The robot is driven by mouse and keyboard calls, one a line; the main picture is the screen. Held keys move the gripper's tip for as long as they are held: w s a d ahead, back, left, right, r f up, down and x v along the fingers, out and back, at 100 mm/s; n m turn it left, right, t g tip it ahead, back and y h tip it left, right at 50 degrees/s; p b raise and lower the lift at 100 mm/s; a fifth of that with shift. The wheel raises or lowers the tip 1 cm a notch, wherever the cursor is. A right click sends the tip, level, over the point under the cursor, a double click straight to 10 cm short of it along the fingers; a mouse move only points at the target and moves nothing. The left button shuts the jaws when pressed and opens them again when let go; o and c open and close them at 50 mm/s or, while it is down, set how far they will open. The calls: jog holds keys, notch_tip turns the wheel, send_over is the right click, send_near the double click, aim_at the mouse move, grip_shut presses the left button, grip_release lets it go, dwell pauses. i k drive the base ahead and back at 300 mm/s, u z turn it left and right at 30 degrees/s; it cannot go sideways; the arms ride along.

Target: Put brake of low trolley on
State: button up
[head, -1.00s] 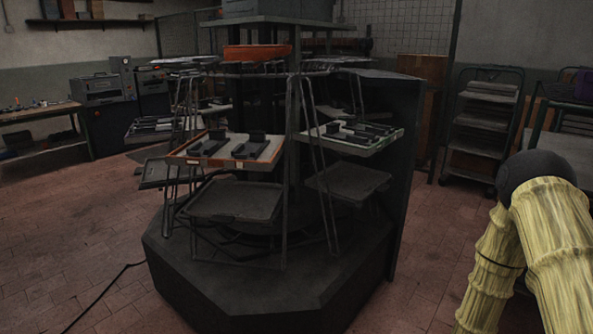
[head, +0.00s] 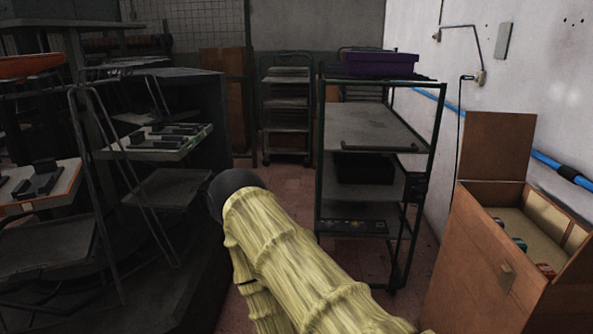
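Two wheeled shelf trolleys show in the head view, and I cannot tell whether either is the low trolley. The nearer one is a dark green-framed trolley (head: 375,128) with several shelves, standing upright right of centre, with a small caster at its near right foot. The farther one is a grey rack trolley (head: 286,103) against the back wall. No brake pedal can be made out on either. My yellow sleeved arm crosses the bottom centre, its dark rounded joint left of the nearer trolley. It hides part of the floor there. My gripper is not in view.
A dark multi-sided workstation with trays (head: 170,142) fills the left. A wooden box (head: 500,260) with an open lid stands at the lower right. A purple crate (head: 378,63) sits on top of the nearer trolley. Red tiled floor (head: 297,190) is free between workstation and trolley.

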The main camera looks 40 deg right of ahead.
aim_at(423, 188)
jog(key=u, duration=0.35)
jog(key=i, duration=0.9)
jog(key=z, duration=2.65)
